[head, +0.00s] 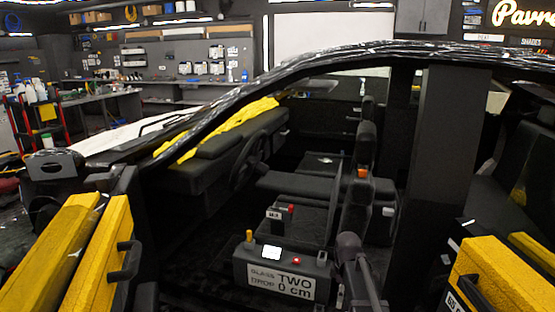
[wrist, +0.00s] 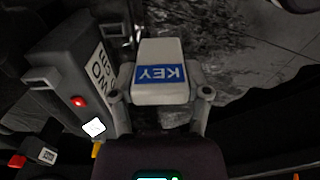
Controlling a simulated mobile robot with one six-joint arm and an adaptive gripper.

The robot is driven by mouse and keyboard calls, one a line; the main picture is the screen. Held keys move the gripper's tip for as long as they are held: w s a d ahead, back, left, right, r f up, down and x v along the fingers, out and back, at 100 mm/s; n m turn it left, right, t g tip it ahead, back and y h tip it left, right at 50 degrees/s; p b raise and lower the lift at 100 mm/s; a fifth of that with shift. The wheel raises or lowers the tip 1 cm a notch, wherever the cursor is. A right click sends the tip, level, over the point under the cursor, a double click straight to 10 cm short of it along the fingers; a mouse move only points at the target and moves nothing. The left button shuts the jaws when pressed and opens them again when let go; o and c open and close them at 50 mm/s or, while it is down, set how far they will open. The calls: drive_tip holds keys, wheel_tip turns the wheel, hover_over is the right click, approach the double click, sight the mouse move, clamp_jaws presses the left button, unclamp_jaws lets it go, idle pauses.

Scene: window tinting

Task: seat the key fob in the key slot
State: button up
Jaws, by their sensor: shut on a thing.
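The key fob (wrist: 160,88) is a pale block with a blue label reading KEY, which appears upside down in the wrist view. My gripper (wrist: 162,97) is shut on it, with one finger at each side. The fob is in front of the dark palm, to the right of a grey control box (wrist: 68,82). I cannot tell whether it touches anything beneath. The key slot cannot be made out in either view. In the head view, part of my arm shows at the lower middle, and the gripper and fob cannot be made out.
The control box (head: 265,268), labelled GLASS DROP TWO 0 cm, has a lit white square, a red button and an orange knob. Behind it are a small labelled box (head: 277,214), seats (head: 360,190) and a steering wheel (head: 248,160). The pillar (head: 447,170) stands right.

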wheel_tip(320, 180, up, 21)
drive_tip(key=p, duration=1.9)
drive_tip(key=shift+f+p, duration=0.15)
drive_tip(key=shift+p, duration=0.15)
